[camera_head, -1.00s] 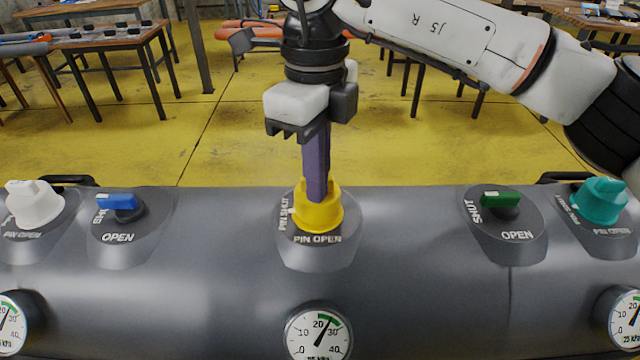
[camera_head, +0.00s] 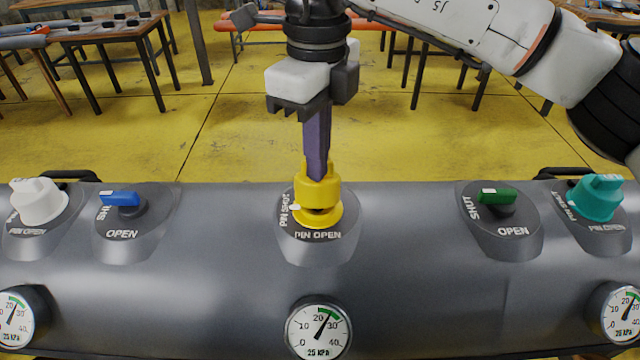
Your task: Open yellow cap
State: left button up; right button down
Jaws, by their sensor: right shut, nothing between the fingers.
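The yellow cap (camera_head: 317,192) is on the middle fitting of the grey tube, above the words PIN OPEN. Its upper part stands above a yellow lower ring (camera_head: 322,220), with a dark gap between them. My right gripper (camera_head: 317,172) points straight down from above, its purple fingers together at the top of the cap. The fingertips overlap the cap's top in the picture, and their exact contact is hidden. My left gripper is not in view.
The grey tube (camera_head: 420,270) also carries a white cap (camera_head: 38,202), a blue-handled valve (camera_head: 120,200), a green-handled valve (camera_head: 497,198) and a teal cap (camera_head: 597,198). A middle gauge (camera_head: 318,330) sits below. Tables stand behind on the yellow floor.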

jog(key=shift+s+r, duration=0.3)
jog(key=shift+r, duration=0.1)
jog(key=s+r, duration=0.2)
jog(key=s, duration=0.1)
jog(key=shift+s+r+p, duration=0.2)
jog(key=shift+r+p, duration=0.1)
jog(key=shift+r, duration=0.05)
dwell(0.5)
